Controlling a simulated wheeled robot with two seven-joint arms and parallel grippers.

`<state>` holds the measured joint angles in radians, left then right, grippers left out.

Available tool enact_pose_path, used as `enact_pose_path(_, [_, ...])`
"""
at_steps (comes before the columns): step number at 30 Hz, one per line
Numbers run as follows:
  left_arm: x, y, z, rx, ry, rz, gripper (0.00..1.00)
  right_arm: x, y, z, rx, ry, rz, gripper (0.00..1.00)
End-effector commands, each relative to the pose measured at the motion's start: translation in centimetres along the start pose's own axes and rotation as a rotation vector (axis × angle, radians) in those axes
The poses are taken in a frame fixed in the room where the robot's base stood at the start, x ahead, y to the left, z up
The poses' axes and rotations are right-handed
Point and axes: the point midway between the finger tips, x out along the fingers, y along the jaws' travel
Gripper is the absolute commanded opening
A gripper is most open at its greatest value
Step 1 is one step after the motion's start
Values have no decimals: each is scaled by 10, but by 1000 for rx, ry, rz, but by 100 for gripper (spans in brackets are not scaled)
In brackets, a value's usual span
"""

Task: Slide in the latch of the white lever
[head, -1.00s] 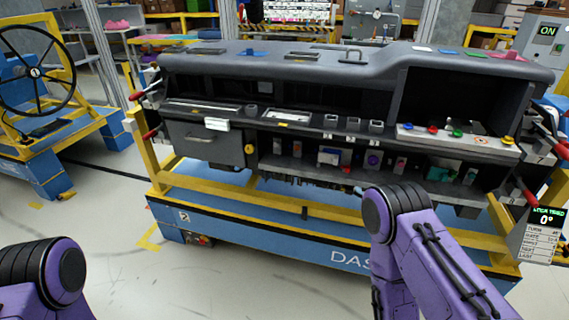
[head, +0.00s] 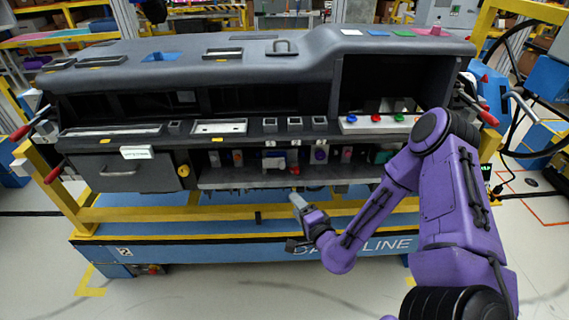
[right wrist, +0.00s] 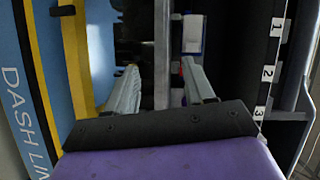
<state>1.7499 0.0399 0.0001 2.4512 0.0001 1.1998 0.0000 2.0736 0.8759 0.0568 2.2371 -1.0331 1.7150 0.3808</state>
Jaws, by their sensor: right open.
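The dashboard module (head: 300,62) stands ahead on a blue and yellow frame. A small blue-and-white part (head: 274,160), possibly the white lever, sits in its lower shelf below the number tags. A similar part shows in the right wrist view (right wrist: 192,35), beyond the fingers. A white piece (head: 137,152) sits on the left drawer front. I cannot tell which is the white lever, and no latch is clear. My right gripper (head: 293,221) is low in front of the shelf, apart from it. In the right wrist view my right gripper (right wrist: 160,68) is open and empty. My left gripper is out of view.
The yellow rail (head: 235,215) and blue base (head: 200,250) run below the shelf, close to my right gripper. Red-handled clamps (head: 52,173) stick out at the dashboard's sides. The floor in front is clear.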

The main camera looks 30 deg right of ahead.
Motion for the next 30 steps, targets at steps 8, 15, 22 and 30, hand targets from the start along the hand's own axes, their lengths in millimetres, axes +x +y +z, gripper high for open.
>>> enact_pose_path(8, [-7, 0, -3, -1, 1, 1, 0, 29, -45, -27, 132, 47, -172, 53])
enact_pose_path(15, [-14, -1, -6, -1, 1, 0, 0, 82, -54, -28, 128, 44, -169, 53])
enact_pose_path(22, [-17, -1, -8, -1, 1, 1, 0, 112, -57, -29, 130, 43, -167, 53])
enact_pose_path(30, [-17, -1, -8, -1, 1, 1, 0, 115, -58, -29, 131, 43, -167, 53])
